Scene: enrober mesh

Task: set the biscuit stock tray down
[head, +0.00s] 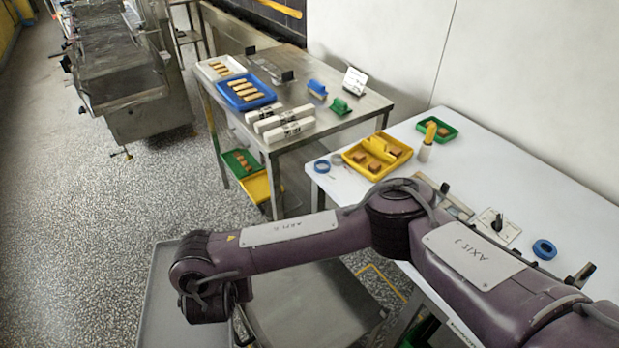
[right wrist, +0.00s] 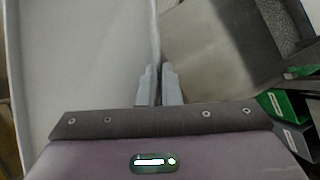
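A blue tray (head: 244,92) with several biscuit bars (head: 240,88) rests flat on the steel table (head: 345,112). A white tray (head: 216,66), also with bars, sits just behind it to the left. My right arm reaches across the head view from the right, and its wrist hangs low at the bottom, well apart from both trays. In the head view the fingertips are hidden. My left gripper is not in view.
The steel table also holds white wrapped blocks (head: 284,122), a blue brush (head: 317,89) and a green one (head: 340,106). The white table (head: 487,183) at right carries a yellow tray (head: 352,152) and a green tray (head: 447,132). Speckled floor is open at left.

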